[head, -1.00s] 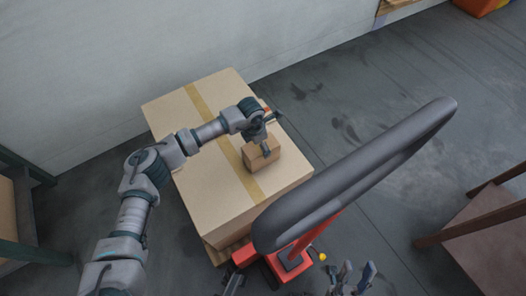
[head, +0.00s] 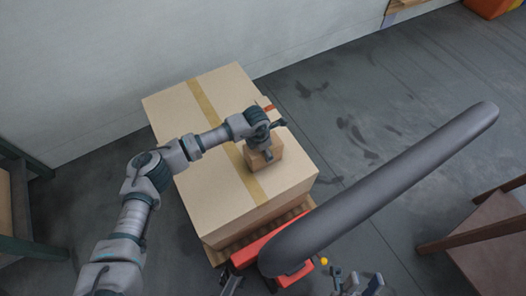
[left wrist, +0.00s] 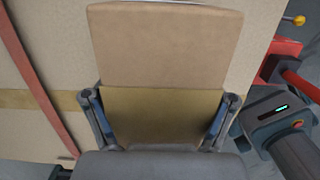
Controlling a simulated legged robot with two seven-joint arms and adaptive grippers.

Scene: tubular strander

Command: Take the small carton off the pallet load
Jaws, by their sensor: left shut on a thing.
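The small carton (head: 268,160) is a brown box at the top of the large taped carton (head: 215,185), right of its tape strip. My left gripper (head: 268,152) reaches over it from above and is shut on it. In the left wrist view the small carton (left wrist: 163,48) sits between the two fingers (left wrist: 158,112), one at each side. I cannot tell whether its underside touches the large carton. My right gripper (head: 357,284) is at the bottom edge of the head view, empty, with its fingers apart.
The large carton rests on a wooden pallet (head: 213,254). A brown table (head: 480,225) is at the right, a green-framed rack (head: 30,250) at the left. Open floor lies beyond.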

